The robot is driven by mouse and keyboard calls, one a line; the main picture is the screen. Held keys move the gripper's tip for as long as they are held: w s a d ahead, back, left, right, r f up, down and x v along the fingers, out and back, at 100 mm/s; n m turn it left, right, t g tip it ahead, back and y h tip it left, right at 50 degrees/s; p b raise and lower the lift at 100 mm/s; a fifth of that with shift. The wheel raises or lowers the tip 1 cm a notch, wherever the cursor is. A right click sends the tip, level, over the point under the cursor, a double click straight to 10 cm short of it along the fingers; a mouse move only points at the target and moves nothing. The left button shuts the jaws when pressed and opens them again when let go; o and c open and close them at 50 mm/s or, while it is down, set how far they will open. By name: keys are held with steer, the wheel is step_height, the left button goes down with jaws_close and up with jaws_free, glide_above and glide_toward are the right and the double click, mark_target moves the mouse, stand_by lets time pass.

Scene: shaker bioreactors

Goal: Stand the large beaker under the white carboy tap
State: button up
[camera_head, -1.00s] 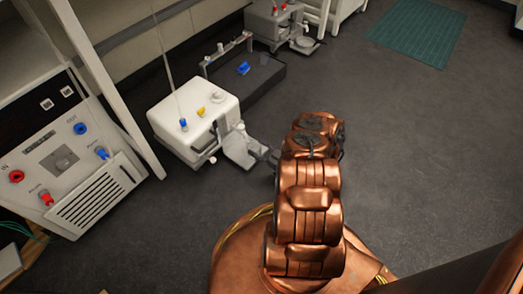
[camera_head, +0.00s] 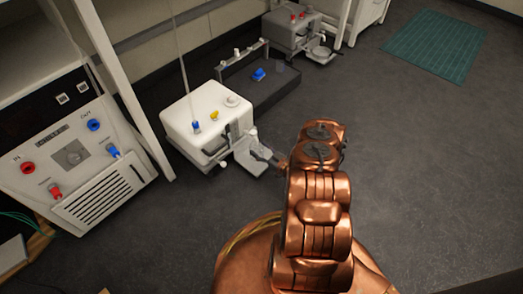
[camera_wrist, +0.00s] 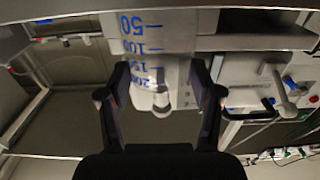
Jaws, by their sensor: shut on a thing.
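My gripper (camera_wrist: 160,88) is shut on the large beaker, its two dark fingers on either side of the glass. The beaker (camera_wrist: 141,47) is clear, with blue graduation marks from 50 to 200, and I see the room through it. In the head view the beaker cannot be made out, and my copper arm hides most of the gripper. The white carboy (camera_head: 191,140) sits left of the arm's end, with blue and yellow fittings on top. A grey tap and platform assembly (camera_head: 249,157) is on its right side, close to my arm's end.
A dark tray (camera_head: 267,91) with a blue item (camera_head: 258,75) lies behind the carboy. A grey unit with red caps (camera_head: 290,36) stands further back. A control panel (camera_head: 70,155) is at left. The dark floor is open at right, with a green mat (camera_head: 436,43).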

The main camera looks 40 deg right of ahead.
steer(key=shift+f, duration=0.2)
steer(key=o, duration=1.2)
steer(key=shift+s, duration=0.15)
steer(key=v, duration=1.1)
steer(key=shift+s+d, duration=0.15)
steer(key=shift+s, duration=0.25)
steer(key=shift+w+r, duration=0.1)
